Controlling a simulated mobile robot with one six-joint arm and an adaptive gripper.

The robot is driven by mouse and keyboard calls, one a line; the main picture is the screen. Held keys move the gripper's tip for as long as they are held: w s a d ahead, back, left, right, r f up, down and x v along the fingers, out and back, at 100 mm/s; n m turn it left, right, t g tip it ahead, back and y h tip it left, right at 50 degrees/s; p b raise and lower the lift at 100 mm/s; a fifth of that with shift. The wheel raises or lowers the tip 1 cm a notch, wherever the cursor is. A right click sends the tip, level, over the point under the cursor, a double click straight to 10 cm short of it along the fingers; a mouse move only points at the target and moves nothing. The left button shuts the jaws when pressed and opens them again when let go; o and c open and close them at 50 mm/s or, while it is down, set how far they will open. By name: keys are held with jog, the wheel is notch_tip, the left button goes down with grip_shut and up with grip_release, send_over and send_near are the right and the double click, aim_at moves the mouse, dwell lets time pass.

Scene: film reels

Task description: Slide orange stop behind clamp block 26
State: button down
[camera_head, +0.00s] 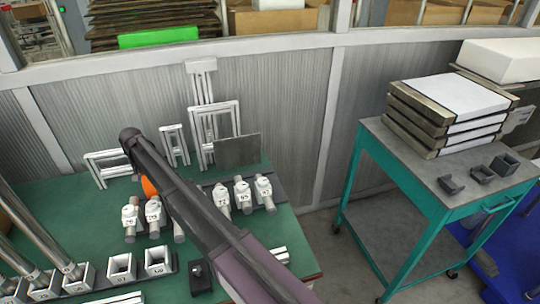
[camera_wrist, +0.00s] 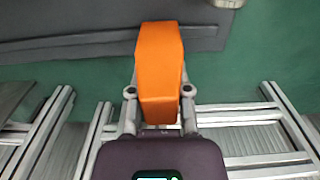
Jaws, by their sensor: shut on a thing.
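The orange stop (camera_head: 148,187) shows partly behind my arm in the head view, above the green table. In the wrist view my gripper (camera_wrist: 160,92) is shut on the orange stop (camera_wrist: 160,60), with a finger on each side of it. White clamp blocks stand on the table in two groups. The leftmost block (camera_head: 130,216) has a label that may read 26, but it is too small to be sure. Another block (camera_head: 154,211) stands just right of it. The stop is behind these two blocks, towards the back wall. My arm hides part of the row.
More clamp blocks (camera_head: 243,193) stand right of my arm. Aluminium frames (camera_head: 215,130) and a dark panel (camera_head: 237,151) stand at the table's back. White square sockets (camera_head: 122,267) line the front. A teal cart (camera_head: 440,215) with stacked cases is at the right.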

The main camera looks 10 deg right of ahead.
jog(key=shift+s+a, duration=0.15)
jog(key=shift+a, duration=1.15)
jog(key=shift+s+a, duration=0.15)
jog(key=shift+a, duration=1.15)
jog(key=shift+c, duration=2.4)
grip_release()
